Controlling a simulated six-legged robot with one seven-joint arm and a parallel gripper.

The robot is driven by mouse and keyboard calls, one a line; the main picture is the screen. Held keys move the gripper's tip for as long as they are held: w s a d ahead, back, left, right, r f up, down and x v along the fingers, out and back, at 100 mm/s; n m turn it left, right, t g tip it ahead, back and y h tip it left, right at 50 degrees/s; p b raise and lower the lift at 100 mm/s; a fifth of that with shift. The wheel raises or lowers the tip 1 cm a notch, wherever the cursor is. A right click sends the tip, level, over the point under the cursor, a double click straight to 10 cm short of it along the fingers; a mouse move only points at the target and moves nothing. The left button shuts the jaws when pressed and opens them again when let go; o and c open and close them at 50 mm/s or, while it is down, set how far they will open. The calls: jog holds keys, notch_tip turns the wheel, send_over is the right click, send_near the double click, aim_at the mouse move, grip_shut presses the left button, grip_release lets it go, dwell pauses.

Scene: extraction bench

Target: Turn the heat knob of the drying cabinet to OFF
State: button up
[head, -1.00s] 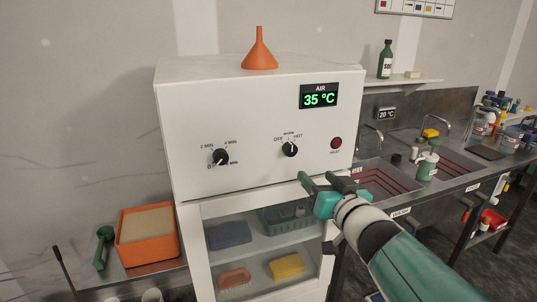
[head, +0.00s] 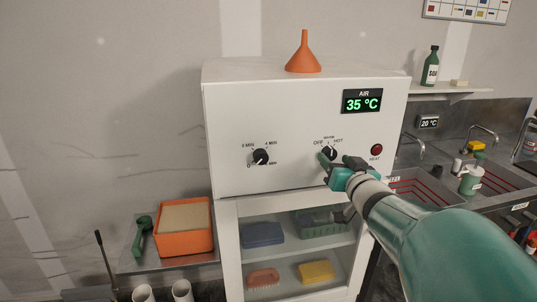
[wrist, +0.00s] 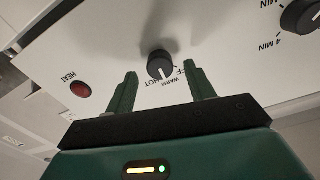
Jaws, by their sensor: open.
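The heat knob (head: 329,153) is a black dial on the white drying cabinet (head: 235,125), with OFF, WARM and HOT printed around it. In the wrist view the knob (wrist: 160,66) has its white line towards the WARM mark. My gripper (head: 335,161) is open and empty, in front of the panel just below the knob. In the wrist view the green fingers (wrist: 160,72) point at the panel, one to each side of the knob, which appears between and slightly beyond their tips. I cannot tell whether they touch anything.
A timer knob (head: 260,157) sits left on the panel. A red HEAT lamp (head: 376,150) is close right of my gripper. The display (head: 362,101) reads 35 °C. An orange funnel (head: 304,55) stands on top. Sinks lie right, an orange tray (head: 184,243) lower left.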

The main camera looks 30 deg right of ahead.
aim_at(329, 154)
jog(key=shift+x, duration=1.2)
jog(key=shift+c, duration=0.2)
jog(key=c, duration=0.9)
jog(key=shift+c, duration=0.2)
jog(key=shift+n, duration=0.5)
jog(key=n, duration=0.3)
jog(key=shift+n, duration=2.5)
